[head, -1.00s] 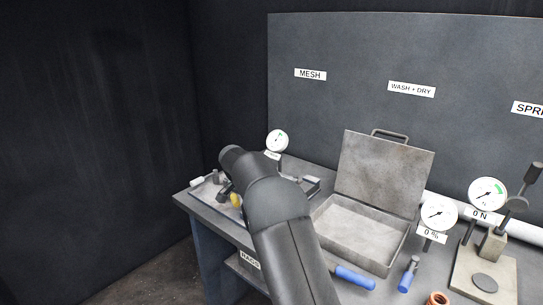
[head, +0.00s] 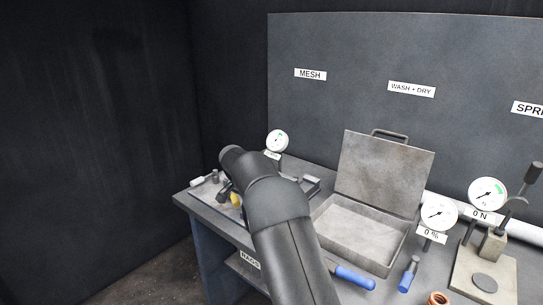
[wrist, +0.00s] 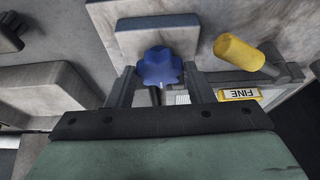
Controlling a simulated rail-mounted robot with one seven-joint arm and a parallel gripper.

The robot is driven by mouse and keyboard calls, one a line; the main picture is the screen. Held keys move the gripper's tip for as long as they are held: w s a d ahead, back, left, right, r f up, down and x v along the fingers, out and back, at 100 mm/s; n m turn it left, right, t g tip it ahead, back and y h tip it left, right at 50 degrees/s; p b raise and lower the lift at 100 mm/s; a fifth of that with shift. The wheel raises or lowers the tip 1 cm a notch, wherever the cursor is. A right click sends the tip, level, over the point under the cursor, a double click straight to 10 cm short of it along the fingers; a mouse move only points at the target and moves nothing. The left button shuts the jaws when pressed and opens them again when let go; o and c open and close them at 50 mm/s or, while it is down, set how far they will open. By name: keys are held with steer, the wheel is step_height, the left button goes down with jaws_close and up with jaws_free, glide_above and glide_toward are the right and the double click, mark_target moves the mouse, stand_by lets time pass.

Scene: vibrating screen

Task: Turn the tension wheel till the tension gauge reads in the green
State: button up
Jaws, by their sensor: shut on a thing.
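The tension wheel appears to be the blue lobed knob (wrist: 159,66) in the wrist view, in front of a pale metal block. My gripper (wrist: 160,82) is shut on this knob, one finger on each side. In the head view my arm hides most of the bench's left end, and the knob cannot be made out there. The likely tension gauge (head: 277,141) is a small white dial behind my arm, with a green patch at its upper right. Its needle is too small to read.
A yellow handle (wrist: 238,52) and a FINE label (wrist: 239,94) are close to the right of my gripper. In the head view an open metal box (head: 360,228), a 0 % gauge (head: 438,213), a 0 N gauge (head: 488,194) and a blue-handled tool (head: 355,278) are to the right.

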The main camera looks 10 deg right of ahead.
steer(key=o, duration=0.6)
steer(key=shift+c, duration=0.2)
steer(key=shift+r+p, duration=2)
steer(key=shift+r, duration=1.05)
steer(key=o, duration=0.3)
steer(key=shift+r, duration=0.1)
